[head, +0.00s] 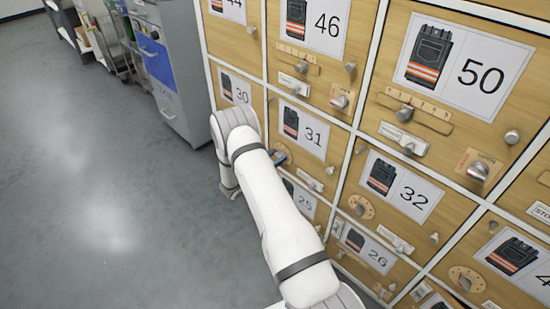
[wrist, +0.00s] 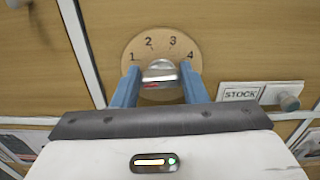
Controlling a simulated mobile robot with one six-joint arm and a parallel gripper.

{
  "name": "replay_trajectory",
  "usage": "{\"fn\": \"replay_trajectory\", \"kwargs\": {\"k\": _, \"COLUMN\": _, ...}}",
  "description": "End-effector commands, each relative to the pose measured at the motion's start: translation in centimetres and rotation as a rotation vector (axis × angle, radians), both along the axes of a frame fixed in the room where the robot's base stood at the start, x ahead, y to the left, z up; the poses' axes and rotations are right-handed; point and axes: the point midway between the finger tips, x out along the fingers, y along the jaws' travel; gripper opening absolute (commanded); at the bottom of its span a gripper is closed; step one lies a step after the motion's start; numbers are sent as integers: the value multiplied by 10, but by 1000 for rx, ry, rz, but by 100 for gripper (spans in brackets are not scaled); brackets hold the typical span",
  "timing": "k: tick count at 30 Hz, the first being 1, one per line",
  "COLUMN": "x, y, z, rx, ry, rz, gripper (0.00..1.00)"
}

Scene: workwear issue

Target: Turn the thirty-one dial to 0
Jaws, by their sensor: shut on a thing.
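The thirty-one dial (wrist: 160,52) is a round tan plate in the wrist view, with the numerals 1, 2, 3 and 4 showing along its upper part. Its metal knob (wrist: 159,72) sits between the two blue fingers of my gripper (wrist: 160,80), which is shut on it. The knob's pointer direction cannot be made out, and the 0 is not visible.
A STOCK label (wrist: 241,93) with a small metal knob (wrist: 288,101) is right of the dial. Neighbouring doors 30 (head: 236,90), 32 (head: 402,187) and 46 (head: 318,25) carry protruding knobs or labels. Open grey floor (head: 100,190) lies left, with a grey cabinet (head: 165,70) behind.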

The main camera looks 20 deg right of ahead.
Motion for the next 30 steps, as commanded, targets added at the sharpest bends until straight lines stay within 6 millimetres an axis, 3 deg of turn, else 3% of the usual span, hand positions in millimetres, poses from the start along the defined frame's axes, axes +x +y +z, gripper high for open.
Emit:
{"fn": "replay_trajectory", "kwargs": {"k": 9, "x": -2, "y": -3, "z": -3, "rx": -37, "ry": 112, "rz": -8, "gripper": 16}}
{"fn": "replay_trajectory", "kwargs": {"k": 24, "x": -3, "y": -3, "z": -3, "rx": -44, "ry": 132, "rz": -10, "gripper": 16}}
{"fn": "replay_trajectory", "kwargs": {"k": 25, "x": -3, "y": -3, "z": -3, "rx": -44, "ry": 132, "rz": -10, "gripper": 41}}
{"fn": "replay_trajectory", "kwargs": {"k": 30, "x": -2, "y": -3, "z": -2, "rx": -44, "ry": 130, "rz": -7, "gripper": 55}}
